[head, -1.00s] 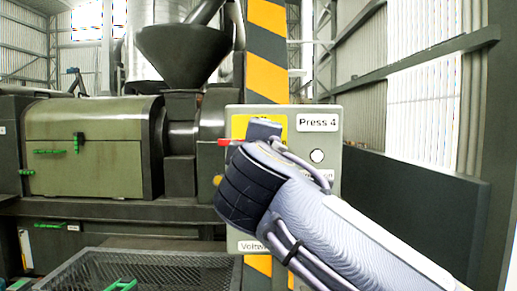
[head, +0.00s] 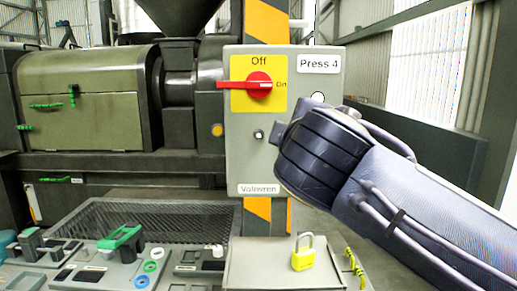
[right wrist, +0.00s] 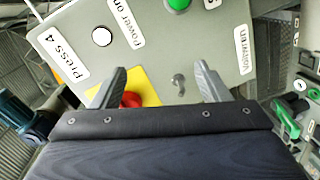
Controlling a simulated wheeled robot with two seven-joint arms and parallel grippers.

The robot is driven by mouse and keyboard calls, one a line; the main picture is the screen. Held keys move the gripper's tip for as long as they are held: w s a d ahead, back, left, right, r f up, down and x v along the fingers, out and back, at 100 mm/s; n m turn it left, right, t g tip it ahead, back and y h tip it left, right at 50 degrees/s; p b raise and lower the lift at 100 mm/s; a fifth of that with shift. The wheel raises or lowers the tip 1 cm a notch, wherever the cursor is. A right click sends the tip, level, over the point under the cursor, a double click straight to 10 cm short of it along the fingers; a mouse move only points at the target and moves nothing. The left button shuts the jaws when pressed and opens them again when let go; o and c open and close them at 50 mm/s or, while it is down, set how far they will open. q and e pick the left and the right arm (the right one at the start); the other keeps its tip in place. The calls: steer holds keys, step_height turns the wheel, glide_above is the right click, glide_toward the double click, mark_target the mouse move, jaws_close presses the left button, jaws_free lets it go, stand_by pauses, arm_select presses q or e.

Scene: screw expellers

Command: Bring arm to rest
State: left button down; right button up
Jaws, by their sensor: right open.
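My right arm comes in from the right in the head view, its dark wrist in front of the right side of the grey Press 4 control box (head: 240,150). Its fingers do not show clearly there. In the right wrist view my right gripper (right wrist: 161,80) is open and empty, its two grey fingers apart in front of the box face (right wrist: 150,60). The red rotary switch (head: 258,85) on its yellow plate has its handle lying horizontal, pointing left. It also shows partly in the right wrist view (right wrist: 131,100). My left gripper is not in view.
Below the box are a yellow padlock (head: 303,252) on a grey surface, a panel with green and grey parts (head: 122,240), and a mesh basket (head: 180,215). A green press housing (head: 90,95) stands left. A striped post (head: 265,22) rises behind the box.

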steer(key=s+d+f+m+g, duration=0.3)
steer(key=d+f, duration=0.5)
steer(key=f, duration=0.3)
steer(key=s+d+f+m+g, duration=0.35)
steer(key=d+f, duration=0.35)
steer(key=f, duration=0.3)
steer(key=s+f+m+g+y, duration=0.4)
steer(key=s+f+m, duration=0.6)
steer(key=s+f, duration=0.9)
step_height(320, 180, up, 17)
steer(key=w+p, duration=0.1)
steer(key=p, duration=1.6)
steer(key=shift+w+a+n, duration=0.15)
steer(key=shift+a+n, duration=0.1)
steer(key=shift+n, duration=0.2)
steer(key=shift+f, duration=0.1)
